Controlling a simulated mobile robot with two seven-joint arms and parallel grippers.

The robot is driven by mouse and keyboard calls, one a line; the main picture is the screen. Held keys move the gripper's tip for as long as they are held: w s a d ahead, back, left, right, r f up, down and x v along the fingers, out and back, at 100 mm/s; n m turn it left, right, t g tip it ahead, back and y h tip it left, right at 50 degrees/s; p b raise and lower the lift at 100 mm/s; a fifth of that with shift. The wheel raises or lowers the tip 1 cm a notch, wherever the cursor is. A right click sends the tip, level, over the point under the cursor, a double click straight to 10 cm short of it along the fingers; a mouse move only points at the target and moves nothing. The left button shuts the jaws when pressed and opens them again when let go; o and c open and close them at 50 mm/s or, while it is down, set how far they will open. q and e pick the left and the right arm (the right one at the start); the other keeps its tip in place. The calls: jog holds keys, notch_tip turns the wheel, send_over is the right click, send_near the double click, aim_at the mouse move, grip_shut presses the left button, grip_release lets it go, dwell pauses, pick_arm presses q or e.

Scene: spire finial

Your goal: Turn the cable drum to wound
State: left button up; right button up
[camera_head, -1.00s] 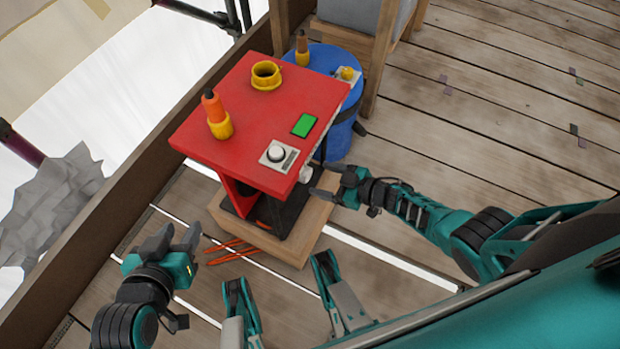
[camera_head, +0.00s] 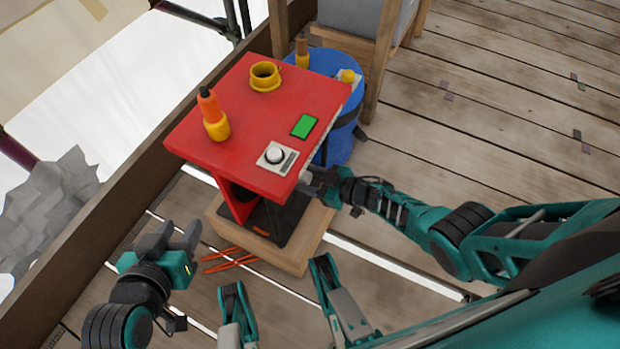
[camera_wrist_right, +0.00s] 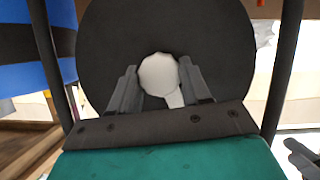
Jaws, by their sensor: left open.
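In the right wrist view a dark round disc (camera_wrist_right: 225,50), likely the cable drum's face, fills the middle, with a pale many-sided knob (camera_wrist_right: 159,74) at its centre. My right gripper (camera_wrist_right: 158,82) has one finger on each side of this knob. I cannot tell whether the fingers press on it. In the head view my right gripper (camera_head: 308,180) is at the right side of the red stand (camera_head: 225,120), just below its top, and hides the knob. My left gripper (camera_head: 182,238) is open and empty, left of the stand and apart from it.
A blue barrel (camera_head: 340,145) stands behind. Orange sticks (camera_head: 230,261) lie by the wooden base (camera_head: 287,258).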

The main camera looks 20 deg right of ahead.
jog(key=c, duration=0.7)
grip_shut()
jog(key=shift+s+a+n+t+h, duration=0.1)
jog(key=shift+n+t+h, duration=0.4)
jog(key=shift+n, duration=0.5)
jog(key=shift+n+t+h, duration=0.5)
jog(key=shift+n+t, duration=0.2)
jog(key=shift+n, duration=0.6)
